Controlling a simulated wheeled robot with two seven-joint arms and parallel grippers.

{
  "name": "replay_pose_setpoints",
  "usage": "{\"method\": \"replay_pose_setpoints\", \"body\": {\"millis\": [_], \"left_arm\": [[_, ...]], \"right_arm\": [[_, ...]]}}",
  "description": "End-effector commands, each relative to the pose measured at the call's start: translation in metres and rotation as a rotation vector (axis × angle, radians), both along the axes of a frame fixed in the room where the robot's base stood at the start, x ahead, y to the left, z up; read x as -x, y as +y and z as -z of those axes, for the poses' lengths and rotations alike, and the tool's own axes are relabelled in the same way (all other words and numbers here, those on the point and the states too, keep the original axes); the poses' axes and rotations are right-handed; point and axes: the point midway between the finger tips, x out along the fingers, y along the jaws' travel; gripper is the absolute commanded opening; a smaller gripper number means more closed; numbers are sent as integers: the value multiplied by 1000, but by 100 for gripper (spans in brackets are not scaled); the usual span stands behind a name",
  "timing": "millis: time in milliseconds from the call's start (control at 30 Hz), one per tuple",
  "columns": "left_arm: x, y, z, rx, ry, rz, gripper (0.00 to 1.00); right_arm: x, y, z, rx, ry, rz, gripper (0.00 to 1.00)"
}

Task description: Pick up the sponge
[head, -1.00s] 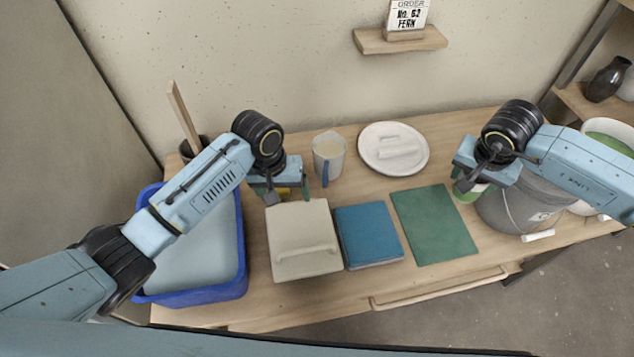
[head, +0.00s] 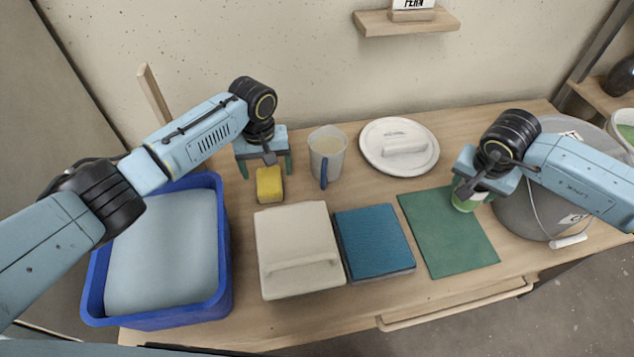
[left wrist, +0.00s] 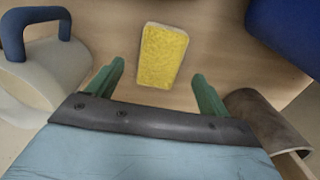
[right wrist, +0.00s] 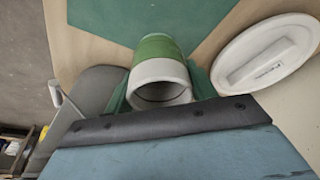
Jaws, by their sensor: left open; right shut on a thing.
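The yellow sponge (head: 269,184) lies on the wooden table, just behind the cream lidded box. In the left wrist view the sponge (left wrist: 163,55) shows whole, ahead of the fingertips and between their lines. My left gripper (head: 265,168) is open and empty, a little behind and above the sponge, not seen touching it. My right gripper (head: 468,192) is shut on a green and white cup (head: 464,203) over the green mat's right edge. In the right wrist view the cup (right wrist: 158,72) sits between the fingers, its opening towards the camera.
A blue tub (head: 222,255) stands left of the sponge, the cream box (head: 298,235) in front, a mug (head: 327,155) to its right. A blue pad (head: 374,240), green mat (head: 447,235), white lid (head: 399,147) and grey bucket (head: 530,205) fill the right side.

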Motion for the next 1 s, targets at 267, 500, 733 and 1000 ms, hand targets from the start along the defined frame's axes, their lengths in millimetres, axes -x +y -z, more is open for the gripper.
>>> {"method": "replay_pose_setpoints", "body": {"millis": [267, 500, 733, 1000], "left_arm": [[0, 0, 32, -2, 1, 1, 80], [1, 0, 54, -1, 1, 1, 80], [0, 0, 52, 0, 1, 1, 71], [1, 0, 52, -1, 1, 1, 36]], "right_arm": [[0, 0, 17, 0, -1, 0, 29], [0, 0, 25, 0, -1, 0, 29], [0, 0, 24, 0, -1, 0, 29], [0, 0, 24, 0, -1, 0, 29]]}}
